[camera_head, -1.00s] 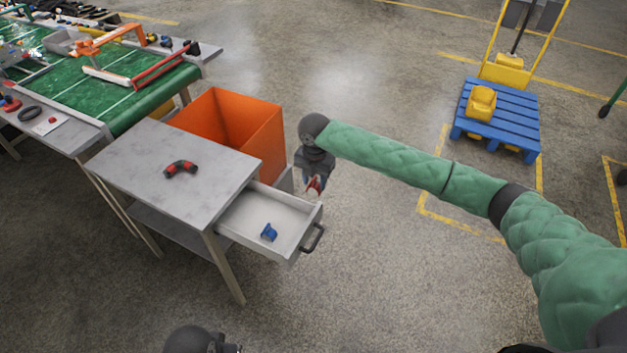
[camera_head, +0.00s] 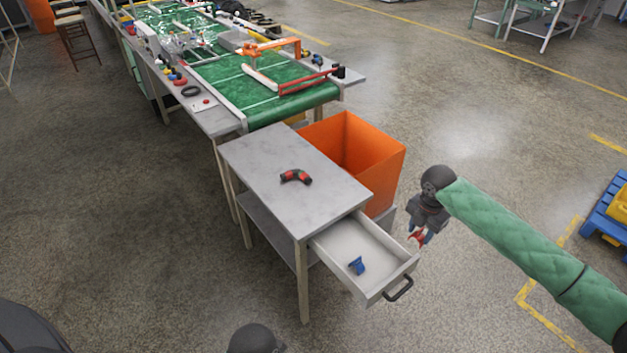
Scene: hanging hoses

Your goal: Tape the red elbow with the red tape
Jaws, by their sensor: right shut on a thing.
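The red elbow (camera_head: 296,177), a short curved pipe piece in red and black, lies on the grey top of the small table. My right gripper (camera_head: 418,238) points down just right of the open drawer, apart from the elbow. It is shut on a small red thing, which looks like the red tape; the fingers partly hide it. A dark rounded part of my left arm shows at the bottom edge, but its gripper is out of the picture.
The small table (camera_head: 262,158) has an open drawer (camera_head: 393,262) holding a blue tape-like item (camera_head: 356,266). An orange bin (camera_head: 385,165) stands behind it. A green conveyor (camera_head: 285,105) lies beyond. Bare floor is in front and left.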

